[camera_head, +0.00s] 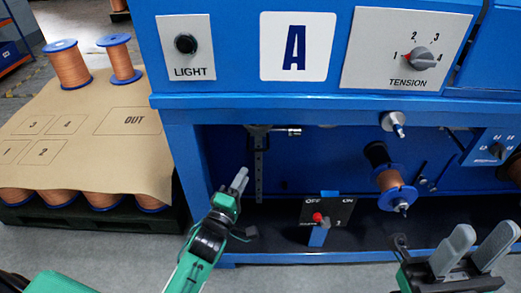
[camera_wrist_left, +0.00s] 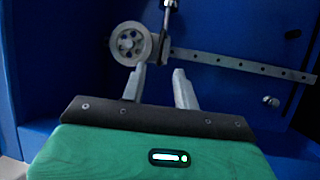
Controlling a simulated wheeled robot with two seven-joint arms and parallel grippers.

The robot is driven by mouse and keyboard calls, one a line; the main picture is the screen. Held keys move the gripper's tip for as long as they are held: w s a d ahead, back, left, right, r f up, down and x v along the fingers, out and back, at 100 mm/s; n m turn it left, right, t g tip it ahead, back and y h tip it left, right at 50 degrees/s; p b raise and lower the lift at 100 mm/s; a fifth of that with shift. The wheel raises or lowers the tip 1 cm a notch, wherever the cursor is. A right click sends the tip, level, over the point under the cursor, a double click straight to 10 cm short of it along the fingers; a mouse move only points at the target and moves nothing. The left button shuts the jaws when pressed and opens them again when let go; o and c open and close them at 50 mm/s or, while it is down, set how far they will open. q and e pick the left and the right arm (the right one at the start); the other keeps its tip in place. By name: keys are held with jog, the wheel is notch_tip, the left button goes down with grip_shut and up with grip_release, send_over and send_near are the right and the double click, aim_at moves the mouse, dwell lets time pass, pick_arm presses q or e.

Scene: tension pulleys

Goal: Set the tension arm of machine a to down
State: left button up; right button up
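Machine A (camera_head: 220,95) is blue, with an "A" plate (camera_head: 276,68) on its front. In its open bay, a grey perforated bar (camera_head: 259,175) hangs upright below a small metal mount. In the left wrist view the bar (camera_wrist_left: 240,65) runs sideways, with a grey pulley wheel (camera_wrist_left: 130,44) near its left end; I take it for the tension arm. My left gripper (camera_head: 240,180) is left of the bar in the head view, open and empty, fingers (camera_wrist_left: 159,80) pointing toward the pulley and bar, apparently not touching. My right gripper (camera_head: 480,247) is open and empty at the lower right.
A tension dial (camera_head: 421,59) and light knob (camera_head: 186,43) sit on the upper panel. An OFF/ON switch (camera_head: 319,220) with red knob stands low in the bay. A copper spool (camera_head: 394,187) is mounted right of it. A cardboard-topped pallet with spools (camera_head: 69,65) stands left.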

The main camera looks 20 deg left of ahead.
aim_at(258, 150)
pick_arm(q)
jog(key=w+b, duration=0.1)
jog(key=w, duration=0.2)
jog(key=w+d+r, duration=0.1)
jog(key=w, duration=0.3)
jog(key=w+b, duration=0.1)
jog(key=w, duration=0.3)
jog(key=shift+w+d+r+b, duration=0.15)
jog(key=shift+w+r+b, duration=0.05)
jog(key=shift+r+b, duration=0.1)
grip_shut()
